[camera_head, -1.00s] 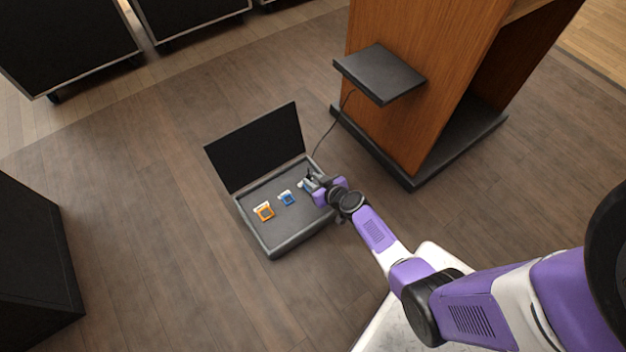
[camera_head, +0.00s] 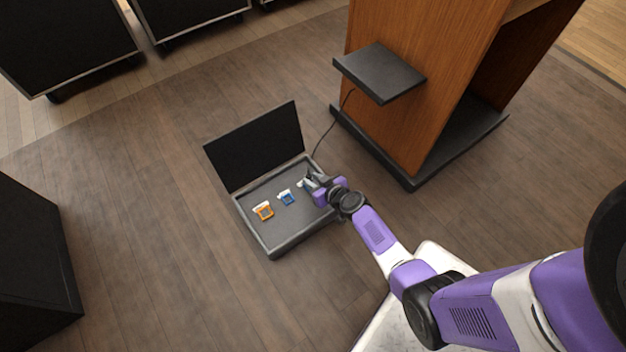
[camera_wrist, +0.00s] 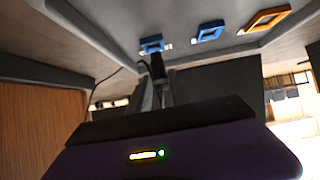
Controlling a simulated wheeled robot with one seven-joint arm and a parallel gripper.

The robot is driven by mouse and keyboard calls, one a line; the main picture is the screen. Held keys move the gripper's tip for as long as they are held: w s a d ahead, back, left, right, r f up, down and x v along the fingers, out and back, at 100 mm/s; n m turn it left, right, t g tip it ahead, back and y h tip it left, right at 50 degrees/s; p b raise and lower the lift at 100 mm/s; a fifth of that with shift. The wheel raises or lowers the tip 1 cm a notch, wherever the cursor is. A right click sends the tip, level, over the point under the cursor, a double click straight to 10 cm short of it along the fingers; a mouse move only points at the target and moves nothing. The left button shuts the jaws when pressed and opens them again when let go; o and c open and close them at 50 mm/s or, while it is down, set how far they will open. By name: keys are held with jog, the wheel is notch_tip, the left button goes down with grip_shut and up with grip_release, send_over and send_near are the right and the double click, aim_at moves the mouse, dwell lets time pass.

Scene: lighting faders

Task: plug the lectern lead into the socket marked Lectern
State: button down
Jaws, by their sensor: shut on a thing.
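My gripper (camera_head: 312,183) is shut on the black plug (camera_wrist: 157,66) of the lectern lead (camera_head: 325,135). The thin dark lead runs down from the lectern's shelf to the gripper. The plug is right at a blue-framed socket (camera_wrist: 152,44) in the floor box; I cannot tell whether it is in it. In the head view, my gripper hides most of that socket. A second blue socket (camera_head: 287,198) and an orange socket (camera_head: 264,211) are to its left. Small white labels sit by the sockets, too small to read.
The floor box (camera_head: 277,243) has a raised rim, and its black lid (camera_head: 256,147) stands open behind. The wooden lectern (camera_head: 413,75) with a dark shelf (camera_head: 380,73) stands at the upper right. Black cases are at the left and top. Floor around the box is clear.

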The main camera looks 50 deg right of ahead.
jog(key=shift+s+f+b, duration=0.1)
jog(key=shift+f+b, duration=1.2)
jog(key=shift+b, duration=0.3)
dwell(1.8)
jog(key=c, duration=1.1)
grip_release()
jog(key=shift+r, duration=0.15)
jog(key=p+v, duration=0.3)
jog(key=v, duration=0.4)
jog(key=shift+s+a+r, duration=0.1)
jog(key=shift+s+r, duration=0.05)
jog(key=shift+s, duration=0.1)
